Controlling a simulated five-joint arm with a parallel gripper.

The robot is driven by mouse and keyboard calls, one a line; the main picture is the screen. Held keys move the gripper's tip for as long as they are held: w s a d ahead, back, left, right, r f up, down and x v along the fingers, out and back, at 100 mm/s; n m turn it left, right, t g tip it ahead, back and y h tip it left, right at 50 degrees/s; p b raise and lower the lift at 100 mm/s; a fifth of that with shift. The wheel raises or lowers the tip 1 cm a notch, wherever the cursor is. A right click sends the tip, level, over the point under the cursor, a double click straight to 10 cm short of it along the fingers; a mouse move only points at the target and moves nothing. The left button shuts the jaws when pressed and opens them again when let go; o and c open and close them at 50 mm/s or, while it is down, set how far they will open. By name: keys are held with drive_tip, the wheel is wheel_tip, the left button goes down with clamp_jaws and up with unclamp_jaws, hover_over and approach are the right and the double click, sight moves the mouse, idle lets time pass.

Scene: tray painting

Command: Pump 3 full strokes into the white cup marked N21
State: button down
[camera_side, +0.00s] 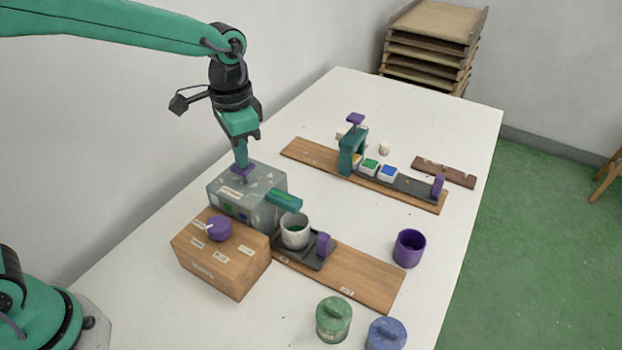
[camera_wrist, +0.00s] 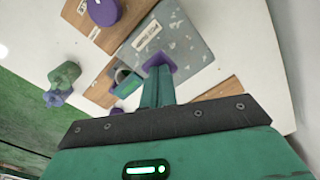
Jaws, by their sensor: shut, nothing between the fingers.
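A white cup (camera_side: 294,238) stands on a dark sliding carriage (camera_side: 308,260), below the teal spout (camera_side: 284,201) of a grey speckled pump box (camera_side: 222,199). Green shows inside the cup; I cannot read a mark on it. My gripper (camera_side: 241,162) is shut and empty, pointing down at the purple pump top (camera_side: 243,171) on the box. Its fingertips appear to touch the pump top. In the wrist view the closed fingers (camera_wrist: 157,80) reach to the same purple piece, and the cup is partly seen beside the box.
A wooden box with a purple knob (camera_side: 219,229) stands in front of the pump box. A purple cup (camera_side: 409,248), a green lidded pot (camera_side: 333,320) and a blue one (camera_side: 386,335) stand to the right. A teal stamping stand (camera_side: 351,153) with small paint blocks is farther back.

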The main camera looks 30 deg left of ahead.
drive_tip(key=shift+f, duration=1.45)
drive_tip(key=shift+r, duration=2.3)
drive_tip(key=shift+f, duration=2.3)
drive_tip(key=shift+r, duration=0.2)
idle(0.5)
drive_tip(key=shift+r, duration=2.1)
